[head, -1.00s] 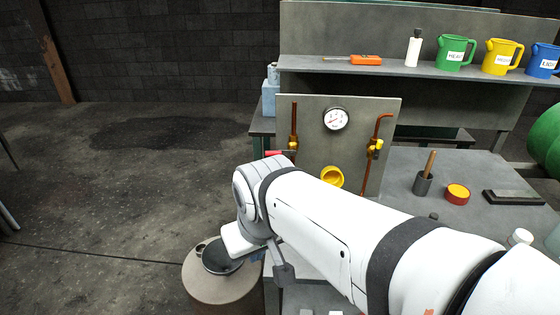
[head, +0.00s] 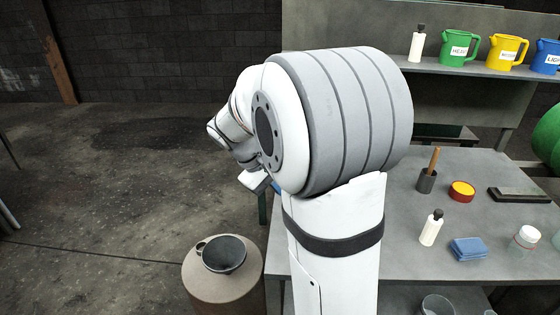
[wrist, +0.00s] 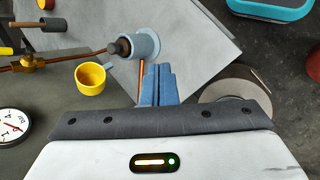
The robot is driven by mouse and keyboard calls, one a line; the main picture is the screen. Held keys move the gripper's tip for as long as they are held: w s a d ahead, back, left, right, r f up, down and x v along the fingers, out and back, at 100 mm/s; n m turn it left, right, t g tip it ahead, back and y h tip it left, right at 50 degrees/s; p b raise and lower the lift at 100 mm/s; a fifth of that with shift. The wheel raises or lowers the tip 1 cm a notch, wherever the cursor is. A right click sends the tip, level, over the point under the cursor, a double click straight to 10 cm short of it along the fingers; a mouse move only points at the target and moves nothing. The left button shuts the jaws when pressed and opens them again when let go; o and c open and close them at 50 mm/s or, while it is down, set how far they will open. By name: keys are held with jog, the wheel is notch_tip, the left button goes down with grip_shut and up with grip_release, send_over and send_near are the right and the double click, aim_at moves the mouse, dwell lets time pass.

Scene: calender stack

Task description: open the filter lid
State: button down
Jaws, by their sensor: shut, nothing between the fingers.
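In the wrist view a blue-grey round housing (wrist: 147,46) with a dark grey knob-like part (wrist: 120,47) sits at the end of a copper pipe. It looks like the filter and its lid, but I cannot tell if the dark part is the lid. My gripper (wrist: 158,68) has blue fingers, shut and empty. In the picture the fingertips lie just below and right of the housing; I cannot tell the gap in depth. In the head view my arm hides the panel and the filter, and only the gripper's white body shows clearly.
A yellow cup-like part (wrist: 91,78), a brass valve (wrist: 30,63) and a gauge (wrist: 12,125) lie left of the fingers. The bench (head: 400,262) holds bottles, a blue cloth (head: 468,248) and a tin (head: 461,191).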

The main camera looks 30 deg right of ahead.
jog(key=w+d+f+n+g+h, duration=0.2)
jog(key=w+d+f+h, duration=0.2)
jog(key=w+d+f, duration=0.4)
jog(key=w+d+f+n+g+h, duration=0.1)
jog(key=w+d+f+g+h, duration=0.1)
jog(key=w+d+f+h, duration=0.45)
jog(key=d+y+p, duration=0.2)
jog(key=d+p, duration=0.1)
jog(key=d, duration=0.6)
jog(key=shift+s, duration=0.4)
jog(key=shift+f, duration=0.15)
